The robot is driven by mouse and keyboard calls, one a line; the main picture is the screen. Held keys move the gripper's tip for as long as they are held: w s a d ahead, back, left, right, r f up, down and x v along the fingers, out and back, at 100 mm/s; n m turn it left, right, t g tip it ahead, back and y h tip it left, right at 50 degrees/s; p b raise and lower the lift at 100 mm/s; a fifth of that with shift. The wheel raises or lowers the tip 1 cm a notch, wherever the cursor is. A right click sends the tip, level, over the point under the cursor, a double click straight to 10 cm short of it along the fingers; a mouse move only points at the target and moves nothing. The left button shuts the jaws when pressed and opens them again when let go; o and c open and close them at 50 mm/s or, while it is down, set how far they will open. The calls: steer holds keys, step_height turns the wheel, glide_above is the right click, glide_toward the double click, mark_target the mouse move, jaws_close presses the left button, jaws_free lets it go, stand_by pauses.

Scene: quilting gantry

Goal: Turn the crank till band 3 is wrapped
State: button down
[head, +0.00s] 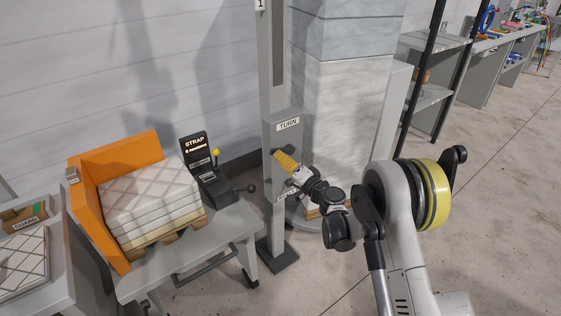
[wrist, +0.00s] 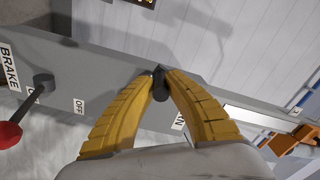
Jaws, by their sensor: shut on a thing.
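My gripper (head: 279,155) is at the grey post (head: 271,110), just below its TURN label (head: 288,123). In the wrist view, its yellow fingers (wrist: 160,82) meet on a small black crank knob (wrist: 160,95) and are shut on it. The rest of the crank is mostly hidden behind the fingers. Behind the post stands a tall wrapped load (head: 345,110). Its upper part is blue-grey with a seam across it, and its lower part is paler. A label reading 1 (head: 262,4) shows high on the post; no band 3 mark is readable.
A brake lever with a red knob (wrist: 9,134) sits left of my gripper in the wrist view, near BRAKE and OFF labels.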

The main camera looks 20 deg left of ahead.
steer(key=shift+s+a+f, duration=0.1)
steer(key=shift+a+f, duration=0.15)
steer(key=shift+f, duration=0.25)
steer(key=c, duration=1.4)
jaws_free()
steer(key=shift+o, duration=0.2)
steer(key=shift+r, duration=0.1)
steer(key=shift+d, duration=0.1)
steer(key=v, duration=1.2)
steer(key=shift+r, duration=0.1)
